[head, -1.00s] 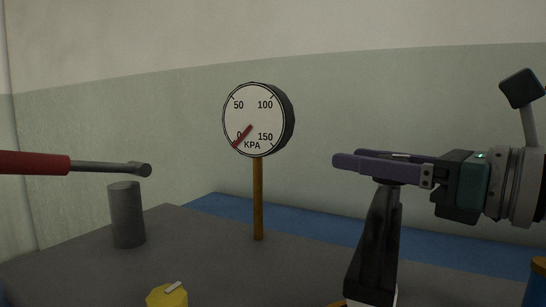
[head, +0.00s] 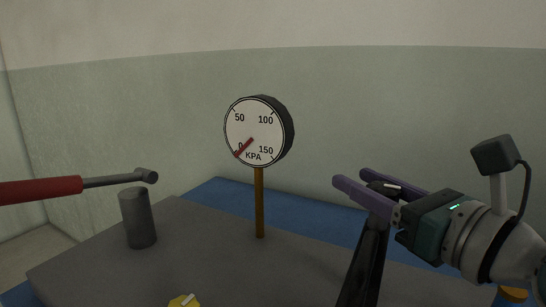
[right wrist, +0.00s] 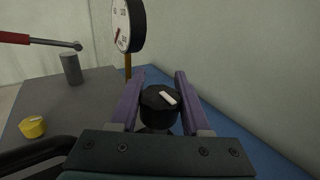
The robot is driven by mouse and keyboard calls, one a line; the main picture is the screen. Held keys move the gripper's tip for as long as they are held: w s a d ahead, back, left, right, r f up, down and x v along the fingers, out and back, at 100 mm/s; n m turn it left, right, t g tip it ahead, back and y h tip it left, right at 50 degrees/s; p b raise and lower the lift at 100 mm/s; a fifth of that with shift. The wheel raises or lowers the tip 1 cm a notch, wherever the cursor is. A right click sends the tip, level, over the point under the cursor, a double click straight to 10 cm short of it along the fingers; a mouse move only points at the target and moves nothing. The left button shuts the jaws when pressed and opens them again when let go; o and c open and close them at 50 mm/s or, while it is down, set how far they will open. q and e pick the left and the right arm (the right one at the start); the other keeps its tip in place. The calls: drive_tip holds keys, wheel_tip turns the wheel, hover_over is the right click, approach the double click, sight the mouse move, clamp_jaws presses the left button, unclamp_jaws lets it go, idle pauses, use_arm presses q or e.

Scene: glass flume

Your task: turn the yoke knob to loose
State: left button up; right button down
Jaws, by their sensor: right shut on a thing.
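A black knob (right wrist: 155,106) with a white pointer bar on top sits between the two purple fingers of my right gripper (right wrist: 160,76) in the right wrist view. The right gripper (head: 353,178) is shut on this knob, on top of a black upright stand (head: 366,262) at the right of the head view. The pointer slants down to the right in the wrist view. No loose or tight marking is readable on it. In the head view the fingers hide most of the knob. My left gripper is not in view.
A round KPA gauge (head: 254,130) stands on a brown post, its red needle near 0. A red-handled lever (head: 45,190) reaches over a grey cylinder (head: 138,218) at left. A yellow knob (right wrist: 33,127) with a pale bar sits on the grey top (head: 200,240).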

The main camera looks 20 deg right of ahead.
sight(396, 199)
drive_tip(key=shift+c, duration=1.9)
unclamp_jaws()
drive_tip(key=shift+s, duration=0.55)
drive_tip(key=s, duration=0.3)
drive_tip(key=s+b, duration=0.1)
drive_tip(key=s, duration=0.2)
drive_tip(key=s+d+b, duration=0.1)
drive_tip(key=s, duration=0.1)
drive_tip(key=shift+s, duration=0.4)
